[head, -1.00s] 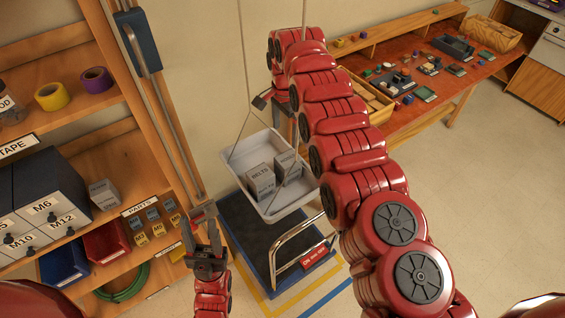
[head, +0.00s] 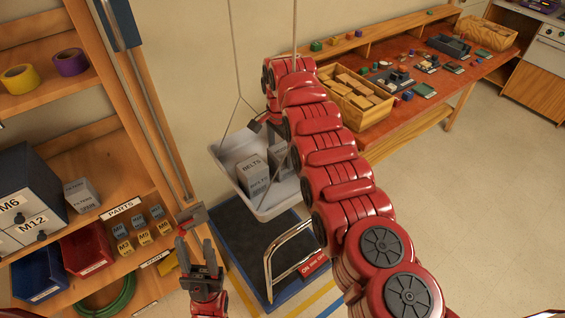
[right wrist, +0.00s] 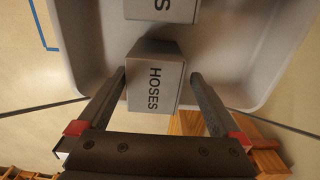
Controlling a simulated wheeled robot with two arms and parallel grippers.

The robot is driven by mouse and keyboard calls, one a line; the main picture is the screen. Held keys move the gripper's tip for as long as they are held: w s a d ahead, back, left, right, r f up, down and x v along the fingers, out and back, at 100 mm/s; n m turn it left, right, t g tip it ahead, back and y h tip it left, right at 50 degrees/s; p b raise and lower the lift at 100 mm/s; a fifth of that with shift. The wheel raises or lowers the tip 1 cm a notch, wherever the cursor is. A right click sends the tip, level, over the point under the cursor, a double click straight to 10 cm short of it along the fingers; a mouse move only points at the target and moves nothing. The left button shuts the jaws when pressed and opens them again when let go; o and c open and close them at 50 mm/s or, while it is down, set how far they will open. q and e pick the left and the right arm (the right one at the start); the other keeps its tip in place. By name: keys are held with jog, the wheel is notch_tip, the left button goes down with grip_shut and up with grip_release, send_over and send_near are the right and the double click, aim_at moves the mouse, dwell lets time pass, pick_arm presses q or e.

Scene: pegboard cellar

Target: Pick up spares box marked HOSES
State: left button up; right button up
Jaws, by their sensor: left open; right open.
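The grey box marked HOSES (right wrist: 155,83) sits in a pale hanging tray (right wrist: 255,85) in the right wrist view. My right gripper (right wrist: 157,76) is open, with one finger on each side of this box. I cannot tell whether the fingers touch it. In the head view the HOSES box (head: 280,159) is partly hidden by my right arm, beside a grey box marked BELTS (head: 252,174) in the tray (head: 270,210). My left gripper (head: 197,243) is open and empty, low between the shelf and the cart.
A dark-topped cart (head: 238,250) with a metal handle stands below the tray, which hangs on thin cables. A wooden shelf (head: 130,205) with bins and labelled boxes is at left. A workbench (head: 400,118) with small parts is behind my right arm. Open floor lies at right.

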jog(key=shift+s+d+f+p, duration=0.2)
jog(key=shift+f+p, duration=0.2)
jog(key=shift+p, duration=0.15)
notch_tip(320, 180, down, 3)
jog(key=shift+d+p, duration=0.1)
jog(key=shift+p, duration=0.7)
jog(key=shift+f, duration=0.35)
jog(key=c, duration=1.4)
